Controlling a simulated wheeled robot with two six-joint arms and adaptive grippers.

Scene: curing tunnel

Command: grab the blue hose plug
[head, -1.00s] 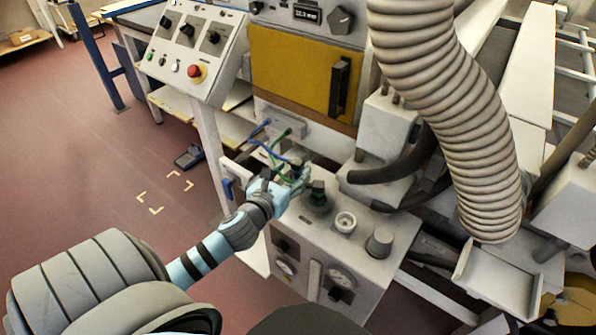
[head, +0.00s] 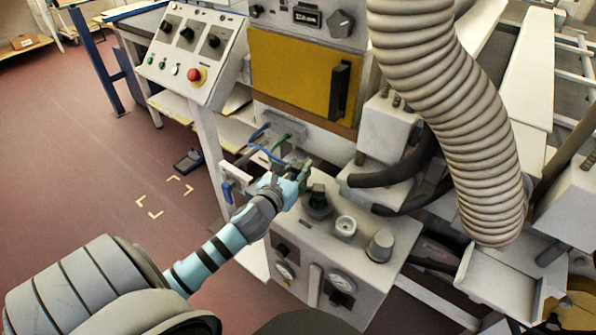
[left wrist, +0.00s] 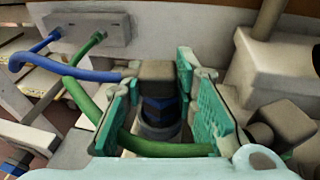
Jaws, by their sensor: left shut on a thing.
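The blue hose plug (left wrist: 160,105) is a dark block with a blue band, seen between my left gripper's fingers in the left wrist view. The blue hose (left wrist: 90,75) runs from its top to the left. My left gripper (left wrist: 162,108) has teal pads on either side of the plug and is shut on it. In the head view my left gripper (head: 298,176) is over the back left corner of the grey gauge box (head: 312,243), where it hides most of the plug. The plug's lower end is dark in a round collar; I cannot tell whether it is seated. My right gripper is not in view.
A green hose (left wrist: 165,149) passes close in front of the blue plug, across the fingers. A dark green plug (head: 318,196) stands just right of the gripper. A ribbed duct (head: 450,110) hangs at the right. A control panel (head: 195,60) stands behind left.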

